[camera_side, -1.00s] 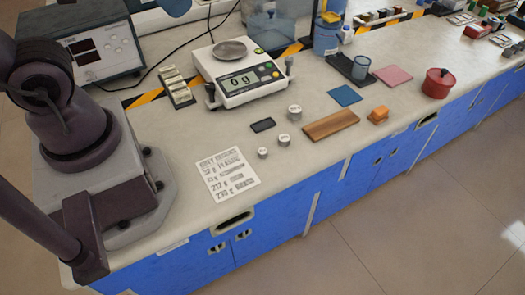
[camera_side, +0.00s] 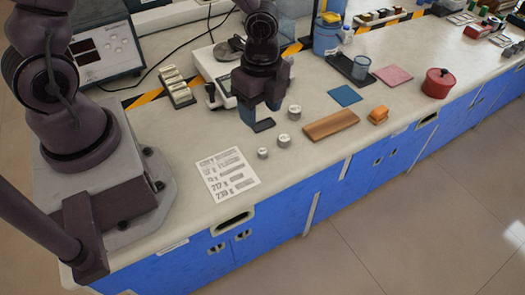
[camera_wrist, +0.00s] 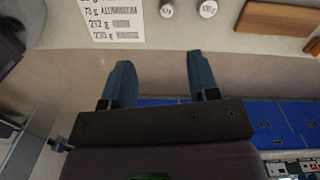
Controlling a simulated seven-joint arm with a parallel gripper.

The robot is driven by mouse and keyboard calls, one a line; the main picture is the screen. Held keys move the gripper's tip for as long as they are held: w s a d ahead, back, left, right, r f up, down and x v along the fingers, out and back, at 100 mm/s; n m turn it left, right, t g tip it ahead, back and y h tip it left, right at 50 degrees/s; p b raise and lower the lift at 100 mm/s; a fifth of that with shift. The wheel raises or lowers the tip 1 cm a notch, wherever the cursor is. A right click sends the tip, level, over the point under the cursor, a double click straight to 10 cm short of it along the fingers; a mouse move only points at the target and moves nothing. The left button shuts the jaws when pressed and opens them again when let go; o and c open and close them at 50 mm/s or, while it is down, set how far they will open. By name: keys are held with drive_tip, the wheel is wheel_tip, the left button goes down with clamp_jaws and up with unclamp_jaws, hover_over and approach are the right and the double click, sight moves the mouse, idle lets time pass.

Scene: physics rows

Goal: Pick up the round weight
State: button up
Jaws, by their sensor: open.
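Several round metal weights could fit the task: a small one (camera_side: 262,153), a middle one (camera_side: 284,141) and a larger one (camera_side: 294,112), all upright on the bench. Two of them show at the top of the wrist view, a smaller weight (camera_wrist: 166,10) and a larger weight (camera_wrist: 208,9).
The scale (camera_side: 226,87) is partly hidden behind my gripper. A written paper sheet (camera_side: 228,175) lies left of the weights. A wooden board (camera_side: 331,125), an orange block (camera_side: 378,116), a blue mat (camera_side: 345,96) and a red pot (camera_side: 438,83) lie to the right.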

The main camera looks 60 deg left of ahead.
drive_tip(key=m, duration=0.1)
hover_over(263, 151)
drive_tip(key=f, duration=0.6)
drive_tip(key=shift+d+f, duration=0.2)
drive_tip(key=shift+f, duration=0.2)
drive_tip(key=shift+a+f, duration=0.2)
drive_tip(key=shift+f, duration=2.8)
drive_tip(key=shift+c, duration=0.5)
drive_tip(key=c, duration=0.9)
